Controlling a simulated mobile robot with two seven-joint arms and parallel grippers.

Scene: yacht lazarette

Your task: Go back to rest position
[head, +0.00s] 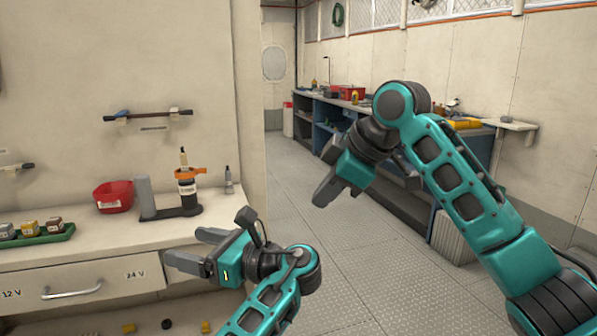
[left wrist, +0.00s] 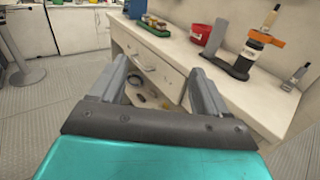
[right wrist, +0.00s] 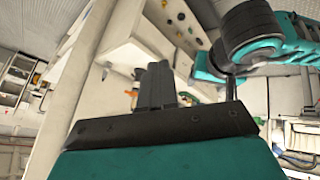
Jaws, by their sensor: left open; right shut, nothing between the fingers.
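My left gripper (head: 190,250) is open and empty in the head view, beside the front edge of the white counter (head: 90,240). Its two spread fingers (left wrist: 160,90) also show in the left wrist view, with the drawer fronts and counter beyond them. My right gripper (head: 325,190) is raised over the open floor to the right in the head view. Its fingers (right wrist: 160,87) are together with nothing between them in the right wrist view. Neither gripper is holding anything.
The counter carries a red bowl (head: 114,197), a dark stand with an orange-clamped bottle (head: 187,185), and a green tray (head: 38,239) of small parts. Drawers (head: 70,287) are below. A blue workbench (head: 330,125) stands further back. The grey floor (head: 330,240) between is clear.

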